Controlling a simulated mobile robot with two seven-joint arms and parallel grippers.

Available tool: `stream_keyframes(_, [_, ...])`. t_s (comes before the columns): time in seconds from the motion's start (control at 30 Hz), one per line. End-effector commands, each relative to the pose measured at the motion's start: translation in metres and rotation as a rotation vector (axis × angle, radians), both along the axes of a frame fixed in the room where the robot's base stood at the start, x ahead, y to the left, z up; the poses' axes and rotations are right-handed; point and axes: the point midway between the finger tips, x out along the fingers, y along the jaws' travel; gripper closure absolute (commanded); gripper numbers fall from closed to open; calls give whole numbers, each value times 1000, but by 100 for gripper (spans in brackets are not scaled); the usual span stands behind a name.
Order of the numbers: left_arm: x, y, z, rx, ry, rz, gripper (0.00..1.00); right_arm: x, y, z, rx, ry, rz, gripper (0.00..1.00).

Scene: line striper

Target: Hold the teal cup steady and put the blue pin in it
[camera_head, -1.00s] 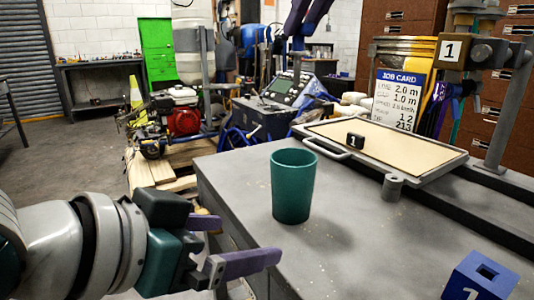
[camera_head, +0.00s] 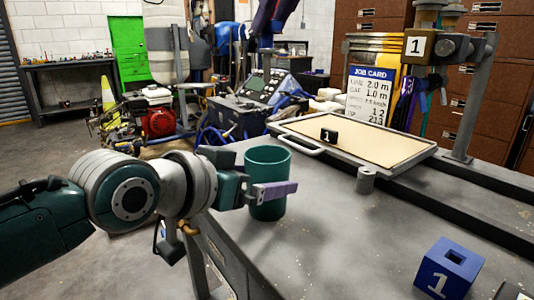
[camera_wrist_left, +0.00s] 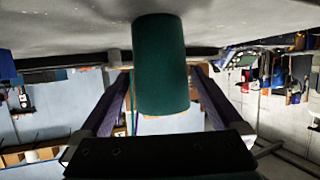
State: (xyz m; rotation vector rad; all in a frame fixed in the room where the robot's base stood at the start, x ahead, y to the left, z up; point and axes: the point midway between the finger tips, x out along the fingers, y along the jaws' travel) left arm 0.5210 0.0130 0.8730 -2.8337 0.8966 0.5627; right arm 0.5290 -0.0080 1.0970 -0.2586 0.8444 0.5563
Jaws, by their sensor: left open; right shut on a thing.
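The teal cup (camera_head: 267,168) stands upright on the grey bench top, its open rim upward. My left gripper (camera_head: 270,178) is open around it, with one purple finger in front of the cup and the other partly hidden behind it. In the left wrist view the cup (camera_wrist_left: 160,65) sits between the two fingers, with visible gaps on both sides. My right gripper (camera_head: 272,22) is at the top edge, above and beyond the cup, pointing down and shut. The blue pin is hard to make out against its dark fingers.
A blue block (camera_head: 448,268) with a square hole and a "1" stands at the front right of the bench. A shallow tray (camera_head: 350,140) with a black "1" tag and a small grey cylinder (camera_head: 366,180) lie right of the cup. Bench top between is clear.

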Motion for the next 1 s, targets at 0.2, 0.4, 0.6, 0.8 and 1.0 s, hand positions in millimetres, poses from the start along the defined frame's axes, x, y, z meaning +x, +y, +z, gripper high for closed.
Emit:
stream_keyframes(0.2, [14, -11, -8, -2, 4, -3, 0, 0, 0, 0, 1, -1, 0, 100])
stream_keyframes(0.4, [20, -13, -10, 1, 0, 2, 0, 0, 0, 0, 1, -1, 0, 100])
stream_keyframes(0.6, [20, -13, -10, 1, -1, 1, 0, 0, 0, 0, 1, -1, 0, 100])
stream_keyframes(0.8, [20, -13, -10, 1, 0, 2, 12, 0, 0, 0, 1, -1, 0, 100])
stream_keyframes(1.0, [20, -13, -10, 1, 0, 2, 35, 0, 0, 0, 1, -1, 0, 100])
